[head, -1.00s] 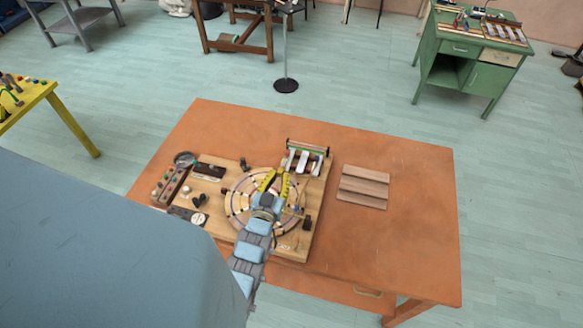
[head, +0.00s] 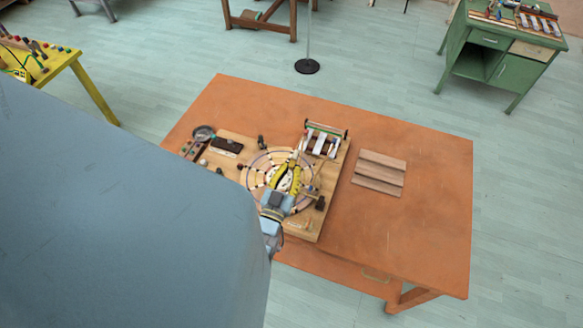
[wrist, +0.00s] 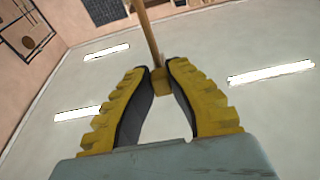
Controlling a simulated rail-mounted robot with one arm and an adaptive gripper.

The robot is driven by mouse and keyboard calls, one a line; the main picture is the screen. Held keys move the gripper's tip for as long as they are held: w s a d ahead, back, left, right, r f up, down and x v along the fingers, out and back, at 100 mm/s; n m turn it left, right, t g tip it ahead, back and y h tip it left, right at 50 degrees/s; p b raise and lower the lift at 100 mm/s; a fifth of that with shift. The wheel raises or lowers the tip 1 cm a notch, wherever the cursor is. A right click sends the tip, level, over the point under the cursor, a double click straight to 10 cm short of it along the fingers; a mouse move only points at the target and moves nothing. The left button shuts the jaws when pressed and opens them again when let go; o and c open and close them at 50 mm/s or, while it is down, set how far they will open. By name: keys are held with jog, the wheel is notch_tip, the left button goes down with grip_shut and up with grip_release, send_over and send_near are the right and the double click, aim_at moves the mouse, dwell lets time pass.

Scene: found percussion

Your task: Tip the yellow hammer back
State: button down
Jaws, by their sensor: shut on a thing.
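In the wrist view, my gripper (wrist: 160,82) has its two yellow, dark-padded fingers closed at the tips on the small yellow block of the yellow hammer (wrist: 151,40). The hammer's thin wooden stick runs up and away from the fingertips to the top edge. In the head view, my gripper (head: 290,168) is over the round ringed disc (head: 258,163) on the wooden board (head: 304,234). The hammer is too small there to make out clearly, and my arm hides part of the disc.
The board stands on an orange table (head: 420,190). A rack with pale bars (head: 322,143) is at its back right corner. Small dark blocks sit at its left and right. Ridged wooden strips (head: 379,172) lie on the table; the table's right side is otherwise clear.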

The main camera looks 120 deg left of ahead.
jog(key=c, duration=1)
grip_release()
jog(key=shift+d, duration=0.1)
jog(key=v, duration=1.2)
